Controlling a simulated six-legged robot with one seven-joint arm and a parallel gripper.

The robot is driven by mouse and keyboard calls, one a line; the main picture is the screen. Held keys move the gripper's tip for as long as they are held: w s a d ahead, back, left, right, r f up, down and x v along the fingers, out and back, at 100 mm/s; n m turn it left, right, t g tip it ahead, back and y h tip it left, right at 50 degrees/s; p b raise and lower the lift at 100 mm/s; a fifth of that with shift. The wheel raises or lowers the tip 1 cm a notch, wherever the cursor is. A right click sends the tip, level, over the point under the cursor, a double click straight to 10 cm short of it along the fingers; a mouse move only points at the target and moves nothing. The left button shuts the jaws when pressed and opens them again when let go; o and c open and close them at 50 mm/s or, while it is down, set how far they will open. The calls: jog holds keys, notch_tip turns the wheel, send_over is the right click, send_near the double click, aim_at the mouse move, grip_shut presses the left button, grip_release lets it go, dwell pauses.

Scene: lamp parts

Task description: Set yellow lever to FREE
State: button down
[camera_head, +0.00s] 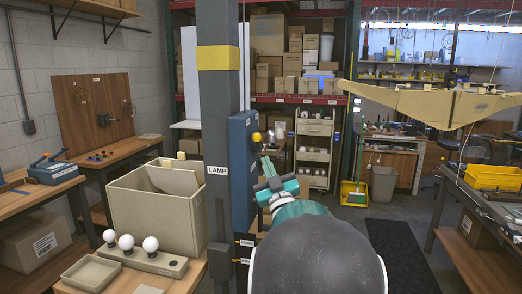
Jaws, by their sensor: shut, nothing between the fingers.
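A blue box (241,175) is fixed to the grey post, seen at a steep angle. A small round yellow knob (256,137), which looks like the end of the yellow lever, stands out from its upper right side. The lever's marks, including any FREE mark, cannot be read. My teal gripper (267,166) is shut and empty, just below and to the right of the knob. It appears close to the box's face; I cannot tell whether it touches. My arm hides the area below it.
The grey post (218,120) has a yellow band and a LAMP label. A beige bin (150,215) and a strip of white bulbs (143,255) stand on the bench at left. A bench with a yellow crate (494,178) is at right. The dark floor mat (400,255) is clear.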

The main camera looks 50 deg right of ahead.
aim_at(258, 140)
jog(key=x, duration=0.6)
jog(key=shift+w, duration=0.1)
jog(key=shift+r, duration=0.2)
